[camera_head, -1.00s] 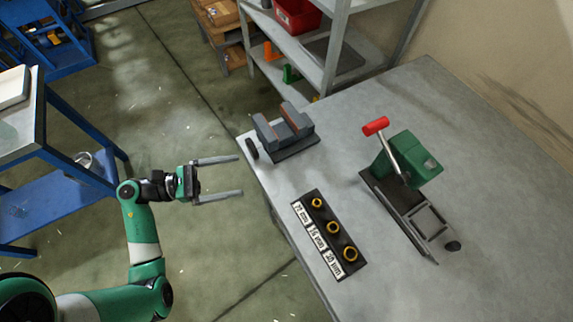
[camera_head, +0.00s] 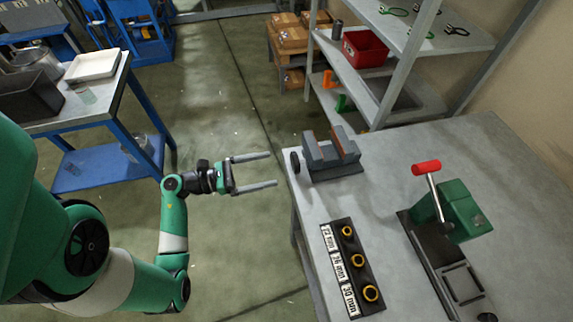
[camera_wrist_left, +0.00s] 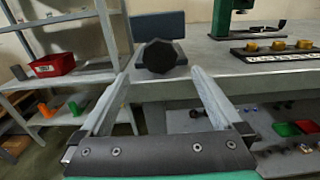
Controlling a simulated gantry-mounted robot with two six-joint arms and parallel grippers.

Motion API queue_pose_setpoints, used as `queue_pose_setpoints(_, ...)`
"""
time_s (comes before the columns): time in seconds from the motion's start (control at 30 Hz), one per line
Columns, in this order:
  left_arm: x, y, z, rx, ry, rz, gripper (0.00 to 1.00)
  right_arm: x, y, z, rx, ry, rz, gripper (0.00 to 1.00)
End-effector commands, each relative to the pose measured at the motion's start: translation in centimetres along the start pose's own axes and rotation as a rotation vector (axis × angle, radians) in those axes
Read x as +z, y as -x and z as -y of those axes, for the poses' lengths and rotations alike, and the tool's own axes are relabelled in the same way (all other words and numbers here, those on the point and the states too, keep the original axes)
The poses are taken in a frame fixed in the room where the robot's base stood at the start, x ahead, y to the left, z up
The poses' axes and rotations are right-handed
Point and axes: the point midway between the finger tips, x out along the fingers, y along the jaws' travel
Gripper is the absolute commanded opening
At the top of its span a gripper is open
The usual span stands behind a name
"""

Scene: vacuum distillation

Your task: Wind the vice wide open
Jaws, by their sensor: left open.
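The grey vice (camera_head: 332,172) with reddish-brown jaw faces sits at the table's left corner; a gap shows between its jaws. Its dark round knob (camera_head: 295,162) faces left, over the table edge. My left gripper (camera_head: 273,169) is open and empty, left of the knob and apart from it, fingers pointing at it. In the left wrist view the dark faceted knob (camera_wrist_left: 159,57) shows ahead, between and beyond the spread fingertips (camera_wrist_left: 160,76), with the vice body (camera_wrist_left: 160,24) behind it. My right gripper is in neither view.
On the grey table (camera_head: 400,150), a rack (camera_head: 338,240) of gold rings and a green press with a red-handled lever (camera_head: 426,168) stand nearer and to the right. Shelves with a red bin (camera_head: 365,48) stand behind. The floor around my left gripper is clear.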

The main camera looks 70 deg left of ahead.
Motion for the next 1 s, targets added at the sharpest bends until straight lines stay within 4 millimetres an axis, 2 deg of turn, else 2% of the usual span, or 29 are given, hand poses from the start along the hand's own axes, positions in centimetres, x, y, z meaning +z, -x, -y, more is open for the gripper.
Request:
queue_pose_setpoints(0.1, -0.1, -2.8, 0.2, -0.008, -0.002, 0.0, 1.0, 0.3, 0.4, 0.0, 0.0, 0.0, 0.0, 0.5)
queue_pose_setpoints(0.3, -0.1, -5.8, 0.1, -0.004, -0.001, 0.001, 1.0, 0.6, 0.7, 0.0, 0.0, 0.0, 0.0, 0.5)
queue_pose_setpoints(0.43, 0.0, -6.4, 0.0, -0.001, -0.002, 0.001, 1.0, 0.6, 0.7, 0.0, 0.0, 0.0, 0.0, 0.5)
queue_pose_setpoints(0.67, 0.0, -6.4, 0.0, 0.0, -0.001, 0.001, 0.98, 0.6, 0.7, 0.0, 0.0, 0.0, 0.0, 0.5)
queue_pose_setpoints(1.0, 0.0, -6.4, 0.0, 0.0, -0.001, 0.001, 0.37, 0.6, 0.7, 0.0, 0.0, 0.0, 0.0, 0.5)
